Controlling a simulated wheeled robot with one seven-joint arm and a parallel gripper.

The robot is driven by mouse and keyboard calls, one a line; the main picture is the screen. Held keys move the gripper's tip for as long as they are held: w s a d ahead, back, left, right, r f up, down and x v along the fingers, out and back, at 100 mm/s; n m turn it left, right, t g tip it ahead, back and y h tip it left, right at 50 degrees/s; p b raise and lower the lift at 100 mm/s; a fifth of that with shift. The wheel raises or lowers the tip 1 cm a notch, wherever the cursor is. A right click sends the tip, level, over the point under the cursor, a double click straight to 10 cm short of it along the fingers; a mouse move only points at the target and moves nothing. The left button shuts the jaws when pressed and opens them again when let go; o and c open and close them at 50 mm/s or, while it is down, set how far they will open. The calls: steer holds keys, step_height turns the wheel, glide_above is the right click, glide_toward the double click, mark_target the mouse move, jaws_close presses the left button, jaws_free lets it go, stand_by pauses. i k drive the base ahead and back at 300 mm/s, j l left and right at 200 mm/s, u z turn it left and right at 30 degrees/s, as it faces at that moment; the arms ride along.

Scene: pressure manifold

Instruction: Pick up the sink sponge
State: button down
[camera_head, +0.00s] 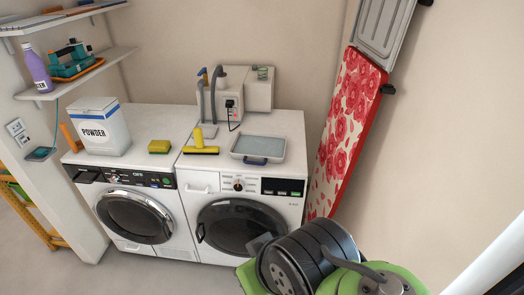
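A small yellow block that looks like the sink sponge (159,146) lies on top of the left washing machine (140,118), near its front right edge. My arm shows at the bottom right as black and green links. A small grey part at the arm's left end (258,243) may belong to my gripper, in front of the right machine's door. Its fingers cannot be made out, and nothing is seen held. The arm is well apart from the sponge, to the right and nearer to me.
A powder box (104,127) stands left of the sponge. A yellow squeegee-like tool (200,143) lies to its right, then a grey tray (258,149) on the right machine (285,124). Hoses and a white unit (228,95) stand behind. A red flowered ironing board (345,130) leans at right.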

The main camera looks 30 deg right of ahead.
mark_target(156, 146)
steer(key=i+j+u, duration=0.15)
steer(key=i+u, duration=0.15)
steer(key=i, duration=0.45)
steer(key=i+u, duration=0.3)
steer(key=i, duration=0.4)
steer(key=i+l+u, duration=0.3)
steer(key=i, duration=0.4)
